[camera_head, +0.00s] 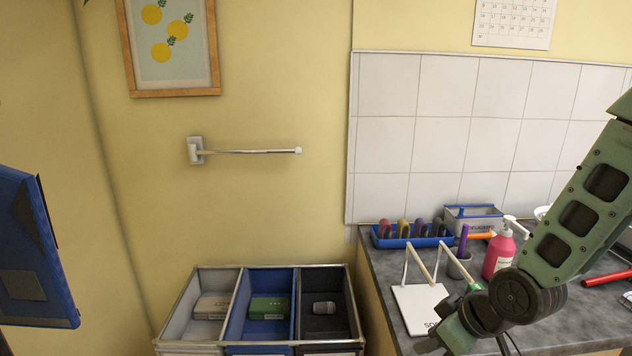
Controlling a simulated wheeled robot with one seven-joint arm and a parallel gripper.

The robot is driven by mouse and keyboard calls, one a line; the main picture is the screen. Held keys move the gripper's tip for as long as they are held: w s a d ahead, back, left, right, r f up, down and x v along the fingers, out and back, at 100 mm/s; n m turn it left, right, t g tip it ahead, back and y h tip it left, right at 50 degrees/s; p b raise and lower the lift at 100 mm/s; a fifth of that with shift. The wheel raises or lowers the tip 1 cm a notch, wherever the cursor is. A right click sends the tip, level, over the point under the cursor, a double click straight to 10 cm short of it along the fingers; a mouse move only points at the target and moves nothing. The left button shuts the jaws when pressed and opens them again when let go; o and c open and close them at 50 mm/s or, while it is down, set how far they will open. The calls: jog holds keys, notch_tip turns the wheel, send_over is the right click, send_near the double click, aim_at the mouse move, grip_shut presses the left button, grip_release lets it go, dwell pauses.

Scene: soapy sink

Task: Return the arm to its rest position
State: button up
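My green arm (578,215) comes in from the right edge and slants down to the left across the counter. It bends at a dark round joint (515,297), and a lower green link (452,335) reaches the bottom of the picture. I cannot make out any fingers, so whether my gripper is holding something is hidden.
The grey counter (385,268) bears a white sign stand (418,306), a blue rack (410,241) of several colored items, a pink pump bottle (497,258) and a red item (607,278). Three sorting bins (240,290) stand left. A towel bar (250,151) juts from the wall.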

jog(key=s+a+r+g+h, duration=0.1)
jog(key=s+a+r, duration=0.1)
jog(key=s, duration=0.5)
jog(key=s+a+r+g+h, duration=0.1)
jog(key=s+a+r+g, duration=0.1)
jog(key=s+r, duration=0.2)
jog(key=s+a+r+g+h+b, duration=0.1)
jog(key=s+a+r+g, duration=0.1)
jog(key=s, duration=0.8)
notch_tip(320, 180, up, 2)
jog(key=shift+a+r, duration=0.1)
jog(key=shift+a, duration=0.35)
jog(key=shift+s, duration=0.15)
